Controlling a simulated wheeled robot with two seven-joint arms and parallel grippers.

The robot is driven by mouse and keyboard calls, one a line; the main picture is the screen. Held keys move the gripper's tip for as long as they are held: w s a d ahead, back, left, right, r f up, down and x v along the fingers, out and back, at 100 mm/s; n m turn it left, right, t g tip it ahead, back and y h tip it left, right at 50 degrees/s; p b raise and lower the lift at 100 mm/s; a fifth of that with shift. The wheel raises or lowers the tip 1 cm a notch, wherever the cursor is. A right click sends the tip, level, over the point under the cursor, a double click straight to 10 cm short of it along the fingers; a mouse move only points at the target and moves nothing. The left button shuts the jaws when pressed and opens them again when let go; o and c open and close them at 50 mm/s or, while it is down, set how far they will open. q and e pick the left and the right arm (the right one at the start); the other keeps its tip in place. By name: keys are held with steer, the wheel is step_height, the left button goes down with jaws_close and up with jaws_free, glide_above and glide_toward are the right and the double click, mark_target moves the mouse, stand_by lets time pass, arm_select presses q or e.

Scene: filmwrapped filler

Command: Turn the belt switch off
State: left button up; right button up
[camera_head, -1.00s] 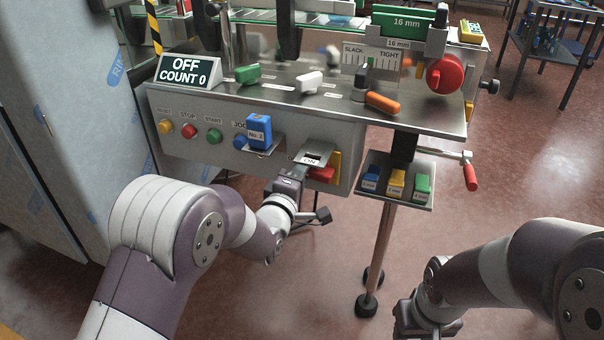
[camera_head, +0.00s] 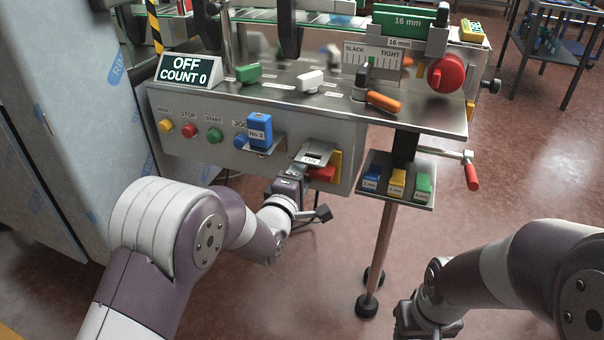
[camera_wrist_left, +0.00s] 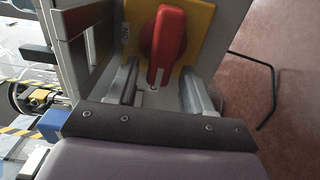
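The belt switch is a red rotary handle (camera_wrist_left: 165,45) on a yellow plate (camera_wrist_left: 198,22) in the left wrist view. Its grip points down toward my left gripper. In the head view the red handle (camera_head: 321,173) shows partly, under a small ledge with an "ON" label (camera_head: 311,160). My left gripper (camera_wrist_left: 160,92) is open, with one finger on each side of the handle's lower end; gaps show on both sides. In the head view my left gripper (camera_head: 291,182) is just below and left of the switch. My right gripper (camera_head: 428,317) hangs low at the right, fingers unclear.
The display (camera_head: 186,70) reads "OFF COUNT 0". A blue block (camera_head: 259,131) marked "No. 2" sits on a small shelf left of the switch. Coloured push buttons (camera_head: 189,131) line the panel. A tray (camera_head: 398,200) with several blocks is at the right.

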arm_select(q)
steer(key=p+v, duration=0.2)
steer(key=v, duration=1)
steer(key=shift+s, duration=0.35)
steer(key=shift+a, duration=0.1)
